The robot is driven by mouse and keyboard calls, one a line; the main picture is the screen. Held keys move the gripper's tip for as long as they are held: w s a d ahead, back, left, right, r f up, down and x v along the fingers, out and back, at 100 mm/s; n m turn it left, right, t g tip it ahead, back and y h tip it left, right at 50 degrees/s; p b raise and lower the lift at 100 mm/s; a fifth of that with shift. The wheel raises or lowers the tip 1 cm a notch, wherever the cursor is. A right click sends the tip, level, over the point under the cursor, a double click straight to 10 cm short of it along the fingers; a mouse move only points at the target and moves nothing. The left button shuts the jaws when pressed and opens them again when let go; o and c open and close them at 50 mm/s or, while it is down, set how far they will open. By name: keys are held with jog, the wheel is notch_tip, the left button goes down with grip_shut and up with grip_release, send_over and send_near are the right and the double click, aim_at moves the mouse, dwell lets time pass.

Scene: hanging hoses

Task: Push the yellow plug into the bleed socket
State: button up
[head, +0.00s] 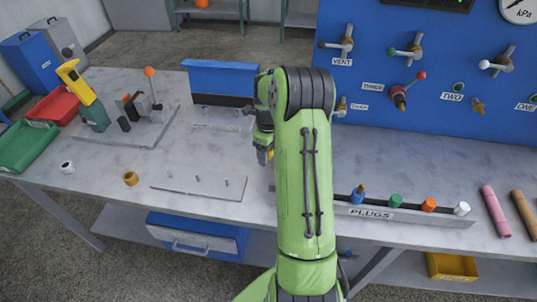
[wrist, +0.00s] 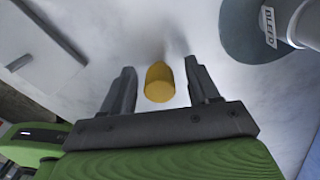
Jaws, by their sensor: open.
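The yellow plug (wrist: 159,82) is a short rounded cylinder. In the wrist view it lies between the two fingers of my gripper (wrist: 160,88), with a gap on either side. In the head view a bit of yellow (head: 262,157) shows at the end of my gripper (head: 264,150), which is mostly hidden by my green arm. My gripper is open and low over the table. A dark round base (wrist: 250,35) with a label that seems to read BLEED stands at the upper right of the wrist view, beside a grey cylinder (wrist: 306,24). No socket opening is visible.
A rack marked PLUGS (head: 400,214) holds blue, green, orange and white plugs. A flat plate with pegs (head: 195,190) and a brass ring (head: 130,178) lie left of my arm. The blue valve panel (head: 360,55) rises behind. The table's front middle is fairly clear.

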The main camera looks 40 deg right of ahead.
jog(key=shift+r, duration=0.15)
grip_shut()
